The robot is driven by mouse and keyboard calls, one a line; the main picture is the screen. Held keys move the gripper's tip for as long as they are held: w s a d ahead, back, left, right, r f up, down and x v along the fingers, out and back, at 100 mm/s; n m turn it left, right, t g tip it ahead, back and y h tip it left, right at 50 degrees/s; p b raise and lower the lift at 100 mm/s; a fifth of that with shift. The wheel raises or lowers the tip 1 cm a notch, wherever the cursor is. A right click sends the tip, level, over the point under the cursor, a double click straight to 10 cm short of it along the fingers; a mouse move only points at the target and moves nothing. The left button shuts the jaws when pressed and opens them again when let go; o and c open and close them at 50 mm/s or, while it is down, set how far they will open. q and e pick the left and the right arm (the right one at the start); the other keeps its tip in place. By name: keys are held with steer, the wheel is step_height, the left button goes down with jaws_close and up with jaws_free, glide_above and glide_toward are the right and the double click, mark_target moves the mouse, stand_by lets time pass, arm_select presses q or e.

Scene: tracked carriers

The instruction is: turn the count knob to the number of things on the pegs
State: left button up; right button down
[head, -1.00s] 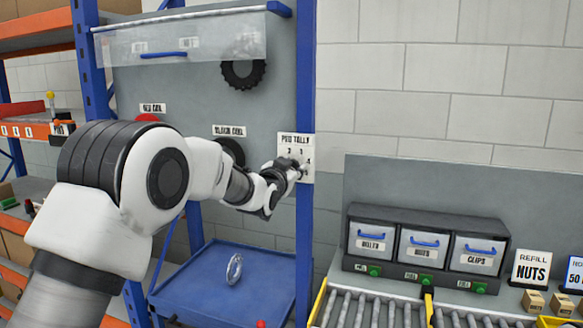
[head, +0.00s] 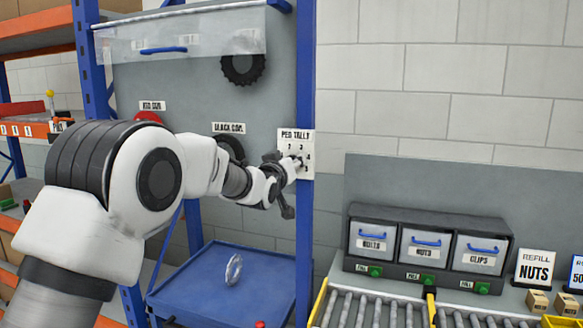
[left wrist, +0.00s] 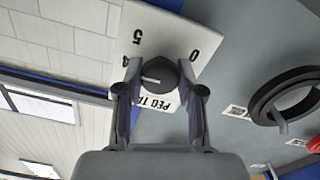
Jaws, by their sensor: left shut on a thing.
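The peg tally card (head: 303,137) is on the blue upright; its numbers are partly hidden by my gripper in the head view. My left gripper (head: 293,172) is at the card. In the left wrist view, my left gripper (left wrist: 160,88) is shut on the dark count knob (left wrist: 157,73), which has a white pointer line toward picture left. The upside-down card (left wrist: 165,35) shows 5, 0 and part of a 4. A black coil (head: 230,147) and a red coil (head: 149,117) hang at their labels, partly hidden by my arm. My right gripper is not in view.
A black toothed ring (head: 243,70) hangs higher on the grey panel. A clear flap (head: 200,35) with a blue handle is above. A metal ring (head: 234,268) lies on the blue tray (head: 265,290). Drawers (head: 425,250) and a roller conveyor (head: 370,313) are at right.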

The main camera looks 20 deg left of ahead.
arm_select(q)
steer(key=n, duration=1.2)
steer(key=shift+n+b, duration=0.3)
steer(key=shift+b, duration=0.1)
steer(key=o, duration=1.1)
steer(key=shift+a, duration=0.1)
steer(key=shift+o, duration=0.2)
steer(key=s, duration=1.2)
steer(key=shift+a, duration=0.25)
